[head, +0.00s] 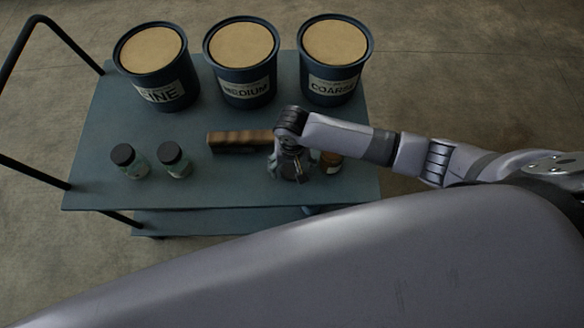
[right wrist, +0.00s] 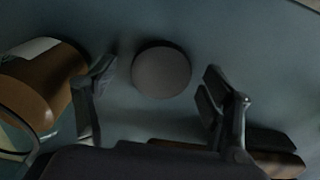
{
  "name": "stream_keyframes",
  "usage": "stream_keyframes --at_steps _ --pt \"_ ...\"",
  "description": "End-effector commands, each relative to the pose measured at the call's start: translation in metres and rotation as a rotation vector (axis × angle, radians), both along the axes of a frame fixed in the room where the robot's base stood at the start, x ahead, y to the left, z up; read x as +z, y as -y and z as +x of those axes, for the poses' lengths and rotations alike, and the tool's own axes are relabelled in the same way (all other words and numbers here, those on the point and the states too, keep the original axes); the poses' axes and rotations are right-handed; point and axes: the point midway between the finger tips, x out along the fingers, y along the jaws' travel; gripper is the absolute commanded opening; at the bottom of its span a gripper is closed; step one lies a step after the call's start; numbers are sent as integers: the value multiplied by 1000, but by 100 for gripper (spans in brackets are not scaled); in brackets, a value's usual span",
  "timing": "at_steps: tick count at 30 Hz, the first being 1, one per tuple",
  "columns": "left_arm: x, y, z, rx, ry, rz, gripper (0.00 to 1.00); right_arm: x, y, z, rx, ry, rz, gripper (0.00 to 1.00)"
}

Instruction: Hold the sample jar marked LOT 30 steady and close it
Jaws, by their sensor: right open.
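An amber jar (head: 331,162) stands on the trolley just right of my right gripper, partly hidden by it. In the right wrist view the brown jar (right wrist: 38,85) is at the left, with a pale label whose writing I cannot read. A round dark grey disc, like a lid (right wrist: 161,70), lies on the trolley top in the right wrist view. My right gripper (head: 291,178) points down; in the right wrist view its fingers (right wrist: 160,95) are apart, with the disc between and slightly beyond them, not gripped. No LOT 30 marking is readable. My left gripper is not in view.
Two dark-lidded glass jars (head: 130,162) (head: 174,160) stand at the trolley's left. A wooden block or brush (head: 238,142) lies left of my right gripper. Buckets marked FINE (head: 157,92), MEDIUM (head: 245,90) and COARSE (head: 333,87) line the back. The trolley top (head: 225,190) is clear in front.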

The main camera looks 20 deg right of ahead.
Motion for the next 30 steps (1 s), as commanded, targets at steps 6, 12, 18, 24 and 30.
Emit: stream_keyframes --at_steps 6,12,18,24,30 --pt "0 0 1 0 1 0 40 -1 -1 0 1 2 2 75" --pt "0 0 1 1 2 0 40 0 -1 0 1 1 2 70" --pt "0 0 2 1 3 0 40 0 -1 0 0 1 2 57" --pt "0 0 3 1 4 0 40 0 -1 0 0 1 2 44" --pt "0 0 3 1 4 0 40 -1 -1 0 0 0 1 41"
